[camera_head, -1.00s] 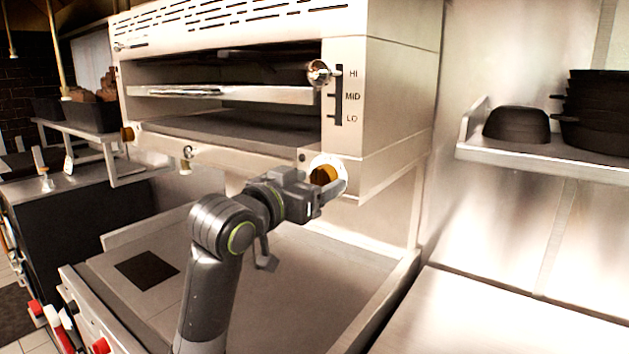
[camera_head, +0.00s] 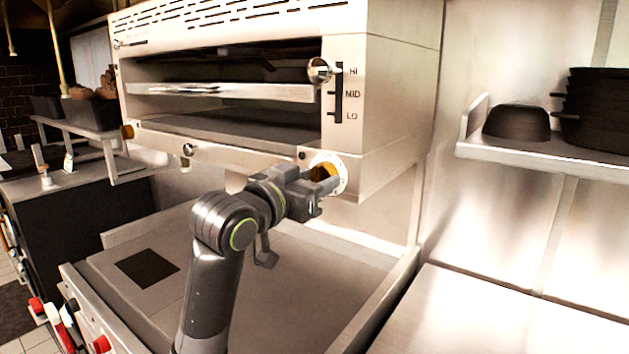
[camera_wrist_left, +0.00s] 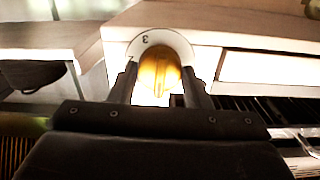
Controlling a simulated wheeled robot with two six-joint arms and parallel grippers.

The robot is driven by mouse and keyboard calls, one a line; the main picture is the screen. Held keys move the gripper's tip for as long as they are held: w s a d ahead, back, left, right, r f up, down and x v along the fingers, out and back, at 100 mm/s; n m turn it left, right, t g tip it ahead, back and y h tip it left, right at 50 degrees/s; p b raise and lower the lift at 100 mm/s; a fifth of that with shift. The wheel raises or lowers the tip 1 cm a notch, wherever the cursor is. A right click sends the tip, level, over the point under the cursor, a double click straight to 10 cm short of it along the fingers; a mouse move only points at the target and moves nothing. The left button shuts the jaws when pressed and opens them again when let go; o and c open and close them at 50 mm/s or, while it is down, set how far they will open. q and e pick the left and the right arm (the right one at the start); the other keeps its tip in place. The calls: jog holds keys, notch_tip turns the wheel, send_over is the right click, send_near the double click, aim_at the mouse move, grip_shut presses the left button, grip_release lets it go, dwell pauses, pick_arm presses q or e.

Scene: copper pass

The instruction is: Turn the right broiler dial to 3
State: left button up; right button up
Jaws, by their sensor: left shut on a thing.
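The right broiler dial (camera_head: 322,172) is a brass-coloured knob on a white numbered plate at the lower right front corner of the broiler (camera_head: 230,156). My left gripper (camera_head: 326,184) is at the dial, its fingers on either side of the knob. In the left wrist view the brass dial (camera_wrist_left: 158,72) sits between the two dark fingers of my left gripper (camera_wrist_left: 160,88), which are shut on it. The plate (camera_wrist_left: 150,40) shows a 3 near its top and another mark at its left; the rest is hidden. My right gripper is not in view.
A second brass dial (camera_head: 127,132) is at the broiler's left end. A lever with a round knob (camera_head: 319,70) stands beside the HI, MID, LO scale. A steel shelf (camera_head: 540,152) with black pans (camera_head: 600,110) is at the right. A flat steel surface lies below the broiler.

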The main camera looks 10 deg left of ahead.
pick_arm(q)
jog(key=m, duration=0.3)
jog(key=shift+m, duration=0.3)
jog(key=m, duration=0.3)
jog(key=shift+m+b, duration=0.3)
jog(key=shift+b, duration=0.1)
jog(key=m+b, duration=0.1)
jog(key=m, duration=0.2)
jog(key=shift+m, duration=0.3)
jog(key=m+b, duration=0.1)
jog(key=m, duration=0.2)
jog(key=shift+f+m, duration=0.1)
jog(key=shift+m, duration=0.2)
jog(key=m+b, duration=0.1)
jog(key=m, duration=0.2)
jog(key=shift+m+b, duration=0.3)
jog(key=shift+m, duration=0.1)
jog(key=m+b, duration=0.2)
jog(key=m, duration=0.2)
jog(key=m+b, duration=0.2)
jog(key=m, duration=0.4)
jog(key=shift+m, duration=0.7)
